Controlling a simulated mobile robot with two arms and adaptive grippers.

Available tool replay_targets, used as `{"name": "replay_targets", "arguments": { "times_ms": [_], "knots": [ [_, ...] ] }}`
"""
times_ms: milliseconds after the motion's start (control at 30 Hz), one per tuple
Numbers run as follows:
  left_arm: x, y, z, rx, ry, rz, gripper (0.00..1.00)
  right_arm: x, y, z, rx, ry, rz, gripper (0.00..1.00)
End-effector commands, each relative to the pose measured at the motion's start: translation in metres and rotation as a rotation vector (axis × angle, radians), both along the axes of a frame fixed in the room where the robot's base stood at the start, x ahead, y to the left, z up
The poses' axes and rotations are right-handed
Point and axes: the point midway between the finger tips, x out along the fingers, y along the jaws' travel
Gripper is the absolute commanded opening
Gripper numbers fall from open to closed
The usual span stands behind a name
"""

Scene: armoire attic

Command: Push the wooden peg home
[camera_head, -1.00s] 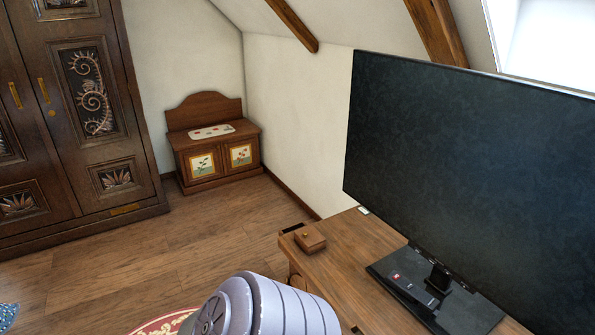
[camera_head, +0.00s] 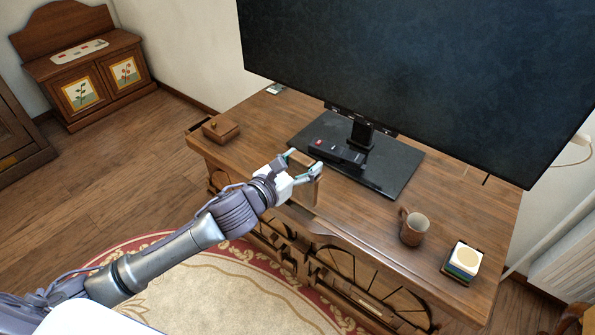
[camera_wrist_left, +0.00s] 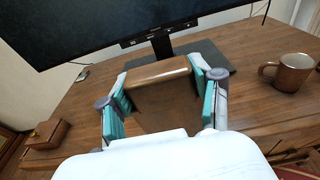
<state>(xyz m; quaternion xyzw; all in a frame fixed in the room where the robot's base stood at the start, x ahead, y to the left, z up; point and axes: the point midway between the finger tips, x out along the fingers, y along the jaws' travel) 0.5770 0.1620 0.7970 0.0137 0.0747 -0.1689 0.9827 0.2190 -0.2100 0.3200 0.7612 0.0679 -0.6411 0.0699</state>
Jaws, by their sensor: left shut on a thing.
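My left gripper (camera_head: 304,163) is over the front edge of the wooden desk (camera_head: 455,190). It is shut on a brown wooden piece (camera_head: 307,192), which also sits between the two teal-padded fingers in the left wrist view (camera_wrist_left: 160,74). The piece has a lighter, smooth top edge and a darker face; its lower part is hidden by the gripper. I cannot tell whether it is the peg. A small wooden box (camera_head: 222,131) with a round knob lies at the desk's left end, apart from the gripper. My right gripper is not in view.
A large monitor (camera_head: 400,70) stands behind on a black base (camera_head: 385,172) with a dark remote (camera_head: 337,152) on it. A brown mug (camera_head: 413,227) and a stack of coasters (camera_head: 462,262) are to the right. A round rug (camera_head: 240,285) lies in front.

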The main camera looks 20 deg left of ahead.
Motion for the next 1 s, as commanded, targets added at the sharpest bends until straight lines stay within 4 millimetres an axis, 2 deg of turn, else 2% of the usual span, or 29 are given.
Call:
{"name": "replay_targets", "arguments": {
  "times_ms": [33, 100, 200, 633, 900, 1000],
  "knots": [
    [0.01, 0.004, -0.003, 0.003, -0.006, -0.002, 0.23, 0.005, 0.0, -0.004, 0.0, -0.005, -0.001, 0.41],
    [0.017, 0.008, -0.001, 0.002, -0.004, -0.002, 0.23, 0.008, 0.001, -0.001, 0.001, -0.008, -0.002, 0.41],
    [0.021, 0.01, 0.001, -0.001, -0.002, -0.003, 0.23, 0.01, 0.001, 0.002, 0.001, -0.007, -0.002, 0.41],
    [0.02, 0.01, 0.002, -0.002, 0.0, -0.002, 0.23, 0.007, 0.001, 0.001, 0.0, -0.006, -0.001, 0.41],
    [0.018, 0.01, 0.004, 0.0, 0.002, 0.001, 0.23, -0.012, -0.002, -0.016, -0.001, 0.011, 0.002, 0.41],
    [0.018, 0.01, -0.006, 0.0, 0.002, 0.001, 0.23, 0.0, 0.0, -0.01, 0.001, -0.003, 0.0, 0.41]
  ]
}}
